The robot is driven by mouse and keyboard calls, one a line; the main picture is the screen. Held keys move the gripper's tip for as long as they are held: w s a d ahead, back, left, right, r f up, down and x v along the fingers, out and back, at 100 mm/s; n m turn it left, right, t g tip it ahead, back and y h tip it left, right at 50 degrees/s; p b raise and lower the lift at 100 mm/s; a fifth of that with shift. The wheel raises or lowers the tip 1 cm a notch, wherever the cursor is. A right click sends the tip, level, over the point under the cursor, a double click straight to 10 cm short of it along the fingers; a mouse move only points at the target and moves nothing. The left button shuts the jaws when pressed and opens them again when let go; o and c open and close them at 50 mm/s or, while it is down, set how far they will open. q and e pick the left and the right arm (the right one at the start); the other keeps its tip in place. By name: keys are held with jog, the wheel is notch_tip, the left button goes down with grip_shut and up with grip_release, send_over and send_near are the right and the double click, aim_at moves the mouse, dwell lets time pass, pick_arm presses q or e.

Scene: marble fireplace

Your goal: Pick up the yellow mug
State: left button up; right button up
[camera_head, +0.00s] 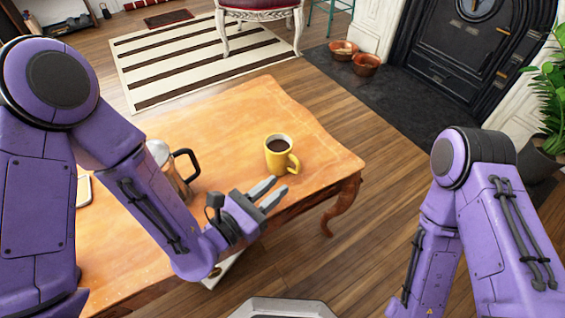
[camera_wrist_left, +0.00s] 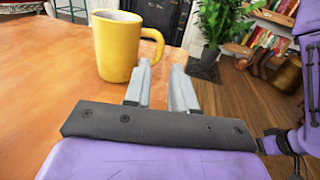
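The yellow mug (camera_head: 277,156) stands upright on the wooden table near its right end, with dark liquid inside and its handle toward the lower right. It also shows in the left wrist view (camera_wrist_left: 117,48), beyond the fingers and to their left, with the handle near the left fingertip. My left gripper (camera_head: 269,187) is just in front of the mug, with its two fingers apart and nothing between them. It also shows in the left wrist view (camera_wrist_left: 163,78). My right arm is at the right of the head view; its gripper is out of sight.
The wooden table (camera_head: 225,118) has free room left of and behind the mug. A metal pot with a dark handle (camera_head: 186,168) stands left of the mug, partly hidden by my left arm. A potted plant (camera_head: 546,110) and a fireplace (camera_head: 460,45) are beyond the table.

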aim_at(297, 169)
pick_arm(q)
jog(key=w+d+b, duration=0.1)
jog(key=w+b, duration=0.1)
jog(key=shift+d+f+b, duration=0.35)
jog(key=shift+d, duration=0.05)
jog(key=x, duration=0.7)
jog(key=shift+w+d+r, duration=0.2)
jog(key=shift+r, duration=0.15)
grip_shut()
